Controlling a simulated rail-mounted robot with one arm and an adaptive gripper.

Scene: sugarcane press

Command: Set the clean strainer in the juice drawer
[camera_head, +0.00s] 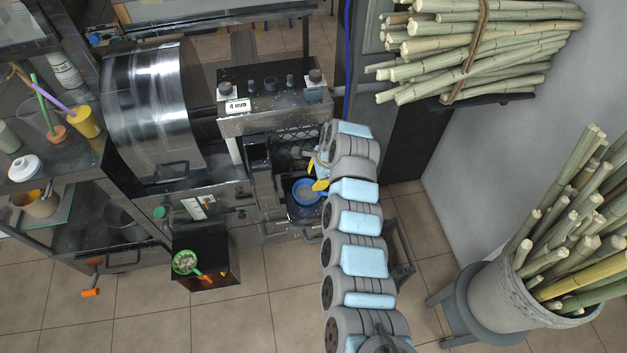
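A blue round strainer (303,191) with a light inside sits in or just over a dark open drawer (296,213) at the lower front of the press. A green-rimmed strainer (185,262), holding pale bits, lies with its orange handle in a pulled-out black drawer (217,284) further left. I see no bits in the blue one. My gripper (318,175), with yellow parts, is at the blue strainer's right edge, partly hidden by my arm. It is too small to tell if its fingers are closed or touch the strainer.
The press's large metal drum (150,105) and control box (272,95) stand above the drawers. Shelves with cups are at left. Bundled cane (470,45) is at upper right, a cane-filled bucket (510,300) at lower right.

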